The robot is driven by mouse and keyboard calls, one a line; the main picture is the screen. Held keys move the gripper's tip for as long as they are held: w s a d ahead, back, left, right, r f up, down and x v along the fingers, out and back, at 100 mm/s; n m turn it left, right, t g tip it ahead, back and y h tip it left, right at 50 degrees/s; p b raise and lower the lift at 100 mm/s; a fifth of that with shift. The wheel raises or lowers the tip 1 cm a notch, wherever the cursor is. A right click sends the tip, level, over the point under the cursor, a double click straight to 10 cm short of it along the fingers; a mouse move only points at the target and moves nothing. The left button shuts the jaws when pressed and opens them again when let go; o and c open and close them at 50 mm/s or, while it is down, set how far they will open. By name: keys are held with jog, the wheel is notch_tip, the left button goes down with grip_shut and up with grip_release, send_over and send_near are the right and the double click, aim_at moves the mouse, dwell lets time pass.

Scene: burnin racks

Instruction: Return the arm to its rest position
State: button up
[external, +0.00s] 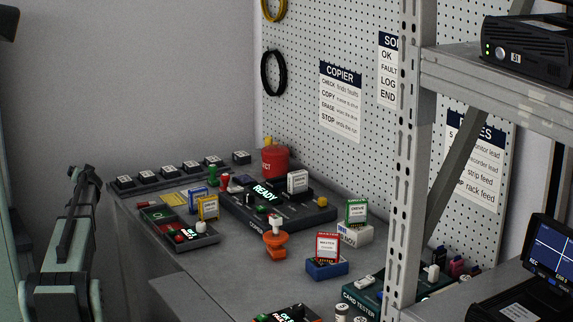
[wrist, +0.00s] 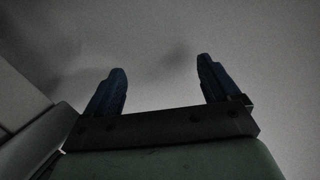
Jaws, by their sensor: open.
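My gripper (wrist: 162,88) shows in the wrist view with its two dark blue fingers wide apart and nothing between them. Behind the fingers is only a plain grey surface. In the external view, green and dark parts of my arm stand at the left edge, clear of the workbench (external: 150,207). The gripper's fingers cannot be made out there.
The bench holds a copier (external: 275,212) lit READY, a red bin (external: 275,162), an orange stand (external: 275,240), a card tester (external: 365,298) and several small cards. A metal rack post (external: 408,160) stands at right. A pegboard (external: 345,165) backs the bench. The space left of the bench looks open.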

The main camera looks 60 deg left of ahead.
jog(key=s+d+f+n+g+h, duration=0.15)
jog(key=d+f+h, duration=0.25)
jog(key=d+f, duration=0.85)
jog(key=s+d+f+n+g+h, duration=0.1)
jog(key=d+f+n+g+h, duration=0.2)
jog(key=d+f, duration=0.95)
jog(key=s+d+f+n+g+h, duration=0.15)
jog(key=d+f+h, duration=0.45)
jog(key=f, duration=1.2)
jog(key=w+d+f+m, duration=0.2)
jog(key=w+d+m, duration=0.15)
jog(key=d, duration=1.35)
jog(key=w+d+f+m, duration=0.2)
jog(key=d+f+m, duration=0.15)
jog(key=d, duration=1.25)
jog(key=s+d+r+m+g+h, duration=0.1)
jog(key=s+d+m, duration=0.3)
jog(key=d, duration=0.8)
jog(key=s+d+r+m+g, duration=0.1)
jog(key=s+d+r+m, duration=0.1)
jog(key=s+d+m, duration=0.3)
jog(key=s+d, duration=0.3)
jog(key=d, duration=0.4)
jog(key=shift+d+r+g+h, duration=0.25)
jog(key=shift+d+g+h, duration=0.05)
jog(key=shift+h, duration=0.1)
jog(key=shift+s, duration=0.1)
